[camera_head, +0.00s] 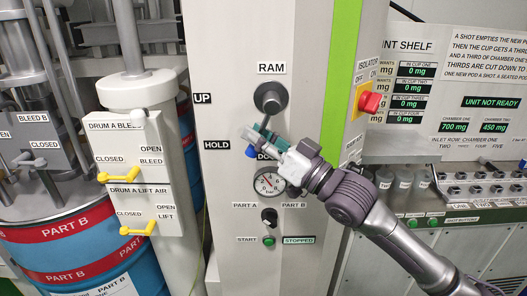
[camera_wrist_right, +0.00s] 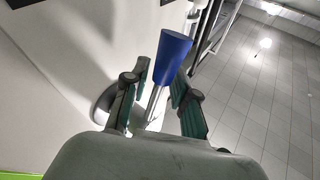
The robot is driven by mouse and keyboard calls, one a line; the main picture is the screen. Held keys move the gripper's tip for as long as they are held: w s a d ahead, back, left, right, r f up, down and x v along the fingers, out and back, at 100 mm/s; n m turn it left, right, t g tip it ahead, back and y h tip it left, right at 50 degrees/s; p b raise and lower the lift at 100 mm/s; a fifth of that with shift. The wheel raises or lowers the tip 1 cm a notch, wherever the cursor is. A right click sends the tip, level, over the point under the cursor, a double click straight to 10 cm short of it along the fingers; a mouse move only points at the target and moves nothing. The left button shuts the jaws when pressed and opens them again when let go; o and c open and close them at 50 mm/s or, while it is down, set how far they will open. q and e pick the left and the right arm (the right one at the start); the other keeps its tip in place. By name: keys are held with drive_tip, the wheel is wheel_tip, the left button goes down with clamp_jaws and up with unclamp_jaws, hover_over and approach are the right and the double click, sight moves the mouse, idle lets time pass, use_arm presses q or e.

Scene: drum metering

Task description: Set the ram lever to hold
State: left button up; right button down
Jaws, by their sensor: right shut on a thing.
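The ram lever has a dark round hub (camera_head: 270,98) under the RAM label on the white panel. Its blue knob (camera_head: 250,151) points down and slightly left, beside the partly covered DOWN label and to the right of the HOLD label (camera_head: 216,145). The UP label (camera_head: 202,98) is higher on the left. My right gripper (camera_head: 262,139) is shut on the ram lever. In the right wrist view the blue knob (camera_wrist_right: 173,56) and its silver shaft stand between the green fingers (camera_wrist_right: 160,100). My left gripper is not in view.
A pressure gauge (camera_head: 269,184) sits just below the gripper, with a part selector (camera_head: 269,216) under it. A red isolator knob (camera_head: 370,102) juts out to the right. Yellow drum valve handles (camera_head: 117,177) are on the left. The panel left of the lever is clear.

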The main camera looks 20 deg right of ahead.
drive_tip(key=shift+w+a+r+m+t+b, duration=0.1)
drive_tip(key=shift+a+m+t+b, duration=0.35)
drive_tip(key=shift+m+t, duration=0.3)
drive_tip(key=shift+w+a+r+m+t, duration=0.1)
drive_tip(key=shift+a+r+m+t, duration=0.2)
drive_tip(key=shift+m+t, duration=0.3)
drive_tip(key=shift+a+r+m+t+h+b, duration=0.25)
drive_tip(key=shift+m+t+b, duration=0.25)
drive_tip(key=shift+m+t, duration=0.25)
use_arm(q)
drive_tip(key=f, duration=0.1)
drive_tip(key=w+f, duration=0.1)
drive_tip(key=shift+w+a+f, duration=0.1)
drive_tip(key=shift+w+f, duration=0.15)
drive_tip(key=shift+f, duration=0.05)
use_arm(e)
drive_tip(key=shift+r, duration=0.1)
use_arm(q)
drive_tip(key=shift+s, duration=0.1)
use_arm(e)
drive_tip(key=shift+m, duration=0.3)
drive_tip(key=c, duration=0.9)
unclamp_jaws()
drive_tip(key=shift+w, duration=0.1)
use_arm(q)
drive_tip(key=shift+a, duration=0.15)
use_arm(e)
drive_tip(key=v, duration=1.2)
drive_tip(key=shift+a, duration=0.1)
